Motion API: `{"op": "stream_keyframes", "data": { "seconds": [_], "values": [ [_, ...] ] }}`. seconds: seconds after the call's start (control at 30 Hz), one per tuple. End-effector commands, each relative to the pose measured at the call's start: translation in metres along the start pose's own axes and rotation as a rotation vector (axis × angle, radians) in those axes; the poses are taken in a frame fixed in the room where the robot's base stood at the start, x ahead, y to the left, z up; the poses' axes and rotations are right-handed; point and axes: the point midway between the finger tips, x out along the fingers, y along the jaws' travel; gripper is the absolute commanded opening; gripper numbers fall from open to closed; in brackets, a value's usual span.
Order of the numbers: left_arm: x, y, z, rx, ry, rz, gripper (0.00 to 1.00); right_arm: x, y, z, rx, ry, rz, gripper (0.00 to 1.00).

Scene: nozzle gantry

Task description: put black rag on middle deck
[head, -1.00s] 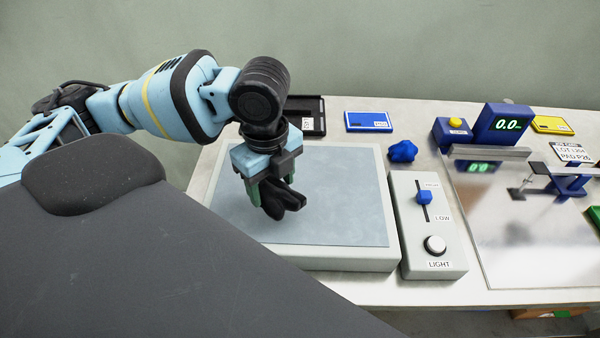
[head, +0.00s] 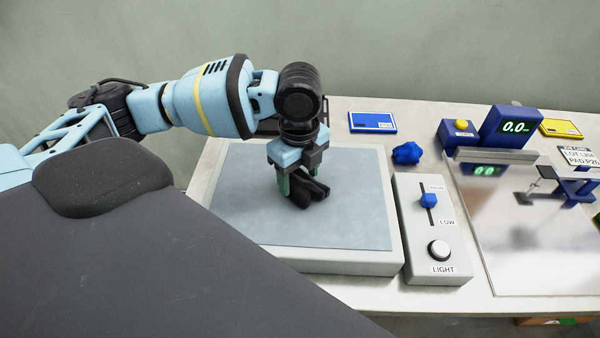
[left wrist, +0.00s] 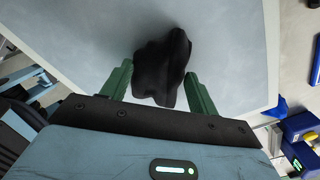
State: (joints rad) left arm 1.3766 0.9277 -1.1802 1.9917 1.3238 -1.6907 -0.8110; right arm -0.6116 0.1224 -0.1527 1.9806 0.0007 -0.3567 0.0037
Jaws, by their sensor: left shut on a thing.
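The black rag (head: 306,190) is a crumpled dark cloth held in my left gripper (head: 298,184), over the grey-topped flat pad (head: 345,225). In the left wrist view the rag (left wrist: 162,68) sits between the two green fingers of the left gripper (left wrist: 158,85), which is shut on it. A shadow falls on the pad beside the rag; the exact height above the pad is hard to tell. I cannot tell which surface here is the middle deck. My right gripper is not in view.
A control box (head: 430,235) with a blue slider and LIGHT button stands right of the pad. A blue display (head: 511,127), a yellow card (head: 562,128) and a metallic plate (head: 525,230) are further right.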

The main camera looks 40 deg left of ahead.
Motion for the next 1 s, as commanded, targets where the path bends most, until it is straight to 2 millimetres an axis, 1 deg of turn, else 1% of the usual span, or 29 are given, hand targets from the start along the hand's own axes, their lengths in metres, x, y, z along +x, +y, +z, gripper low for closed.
{"op": "stream_keyframes", "data": {
  "seconds": [0.37,0.4,0.53,0.57,0.87,0.93,1.0],
  "values": [
    [0.003,0.0,0.0,0.0,0.001,-0.002,0.38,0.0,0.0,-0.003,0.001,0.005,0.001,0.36],
    [0.003,0.0,0.0,0.0,0.001,-0.003,0.63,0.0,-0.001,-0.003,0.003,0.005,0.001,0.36],
    [0.003,0.0,0.0,0.0,0.001,-0.003,0.8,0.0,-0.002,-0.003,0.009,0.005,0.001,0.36],
    [0.003,0.0,0.0,0.0,0.001,-0.002,0.82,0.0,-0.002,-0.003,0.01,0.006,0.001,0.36],
    [0.002,0.0,0.0,0.0,0.0,-0.003,0.82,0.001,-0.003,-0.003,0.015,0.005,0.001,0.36],
    [-0.001,0.0,0.0,0.0,0.0,-0.003,0.82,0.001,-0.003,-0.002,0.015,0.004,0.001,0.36],
    [-0.01,-0.001,0.0,0.0,0.0,-0.005,0.82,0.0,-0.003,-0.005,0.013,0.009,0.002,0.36]
  ]
}}
